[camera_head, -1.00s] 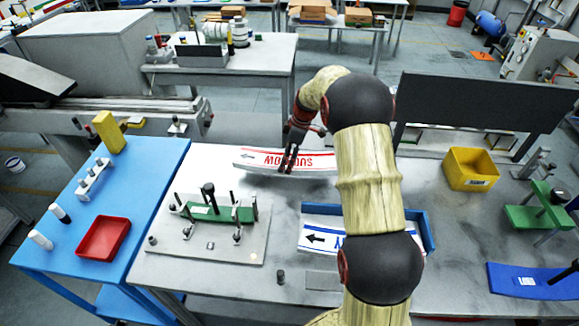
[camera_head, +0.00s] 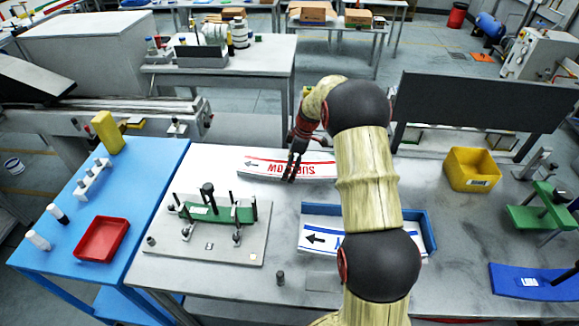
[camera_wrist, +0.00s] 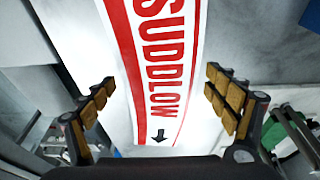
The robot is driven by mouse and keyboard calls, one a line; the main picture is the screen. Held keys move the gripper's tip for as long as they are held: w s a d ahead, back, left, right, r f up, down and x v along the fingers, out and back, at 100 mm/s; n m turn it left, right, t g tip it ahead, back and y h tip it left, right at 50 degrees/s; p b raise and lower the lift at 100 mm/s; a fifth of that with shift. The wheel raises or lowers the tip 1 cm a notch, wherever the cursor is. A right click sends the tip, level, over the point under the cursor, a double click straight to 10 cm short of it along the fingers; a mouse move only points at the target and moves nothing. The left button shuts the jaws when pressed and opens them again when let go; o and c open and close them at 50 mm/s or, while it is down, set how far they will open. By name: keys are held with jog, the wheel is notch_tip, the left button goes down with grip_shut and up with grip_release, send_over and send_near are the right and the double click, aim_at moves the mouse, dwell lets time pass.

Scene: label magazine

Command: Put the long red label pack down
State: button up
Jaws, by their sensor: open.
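The long red label pack, white with red bands and red lettering (camera_head: 272,166), lies near the back edge of the grey table in the head view. In the wrist view the pack (camera_wrist: 158,60) runs lengthwise between the fingers, with its black arrow toward the palm. My gripper (camera_head: 294,165) is over the pack's middle in the head view. In the wrist view my gripper (camera_wrist: 160,98) is open, with a finger on each side of the pack and clear space beside both. My arm hides the pack's right end in the head view.
A blue tray (camera_head: 428,232) with a blue-lettered label pack (camera_head: 318,238) stands in front. A grey fixture plate (camera_head: 180,248) with a green part is at left front. A yellow bin (camera_head: 472,168) stands at right. Table is clear left of the red pack.

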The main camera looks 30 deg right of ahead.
dwell(0.3)
jog(key=p+v, duration=0.2)
jog(key=v, duration=1)
jog(key=s+a+r+m, duration=0.2)
jog(key=s+a+r, duration=0.2)
jog(key=a+r, duration=0.3)
jog(key=s+a+r+m+t+h, duration=0.1)
jog(key=s+a+r+m+h, duration=0.15)
jog(key=s+a+r, duration=0.6)
jog(key=s+a+m+t, duration=0.1)
jog(key=s+a+m, duration=0.2)
jog(key=s, duration=0.9)
jog(key=s+a+m+t, duration=0.2)
jog(key=s+a+m, duration=0.1)
jog(key=s, duration=0.9)
jog(key=shift+a+r+m, duration=0.25)
jog(key=shift+r+m, duration=0.1)
jog(key=shift+r, duration=0.1)
